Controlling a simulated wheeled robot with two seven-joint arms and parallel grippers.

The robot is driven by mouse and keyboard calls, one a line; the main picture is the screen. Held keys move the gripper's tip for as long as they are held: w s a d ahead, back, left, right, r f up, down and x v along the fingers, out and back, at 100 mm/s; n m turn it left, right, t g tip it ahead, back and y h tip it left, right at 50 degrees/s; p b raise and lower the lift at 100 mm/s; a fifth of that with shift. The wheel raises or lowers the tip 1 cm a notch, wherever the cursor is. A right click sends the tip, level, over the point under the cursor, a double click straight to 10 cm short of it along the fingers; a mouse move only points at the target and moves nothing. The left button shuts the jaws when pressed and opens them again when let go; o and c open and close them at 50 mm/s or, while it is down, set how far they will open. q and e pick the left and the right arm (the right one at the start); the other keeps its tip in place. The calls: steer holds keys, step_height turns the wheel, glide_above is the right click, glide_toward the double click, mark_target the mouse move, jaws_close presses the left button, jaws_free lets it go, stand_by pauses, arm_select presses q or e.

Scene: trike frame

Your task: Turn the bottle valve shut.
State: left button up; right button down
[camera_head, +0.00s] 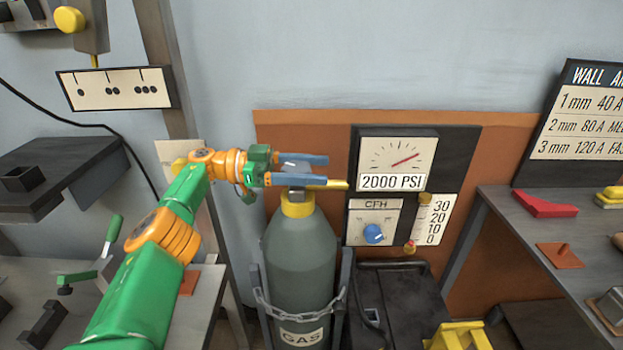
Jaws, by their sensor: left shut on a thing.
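The grey gas bottle (300,255) stands upright in the middle of the head view, with a yellow collar (297,206) and a "GAS" label. Its valve (297,169) sits at the top, mostly hidden by my gripper's fingers. My left gripper (318,172) reaches in from the left at the height of the valve. Its two blue-grey fingers lie on either side of the valve and are shut on it. My right gripper is not in view.
Right of the bottle is a gauge panel (398,180) reading 2000 PSI, with a blue CFH knob (374,233). A chain (300,311) crosses the bottle's front. A grey bench (520,222) is at the right, and a dark shelf (60,170) at the left.

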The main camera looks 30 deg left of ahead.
arm_select(q)
steer(key=shift+f, duration=0.15)
steer(key=o, duration=1.3)
steer(key=shift+d, duration=0.1)
steer(key=shift+o, duration=0.2)
steer(key=shift+w+r+p, duration=0.1)
steer(key=shift+r+p, duration=0.5)
steer(key=shift+r, duration=1)
steer(key=s+d+r+b, duration=0.1)
steer(key=s+d+r, duration=0.5)
steer(key=s+r, duration=0.4)
steer(key=shift+s+d, duration=0.4)
steer(key=shift+s, duration=0.8)
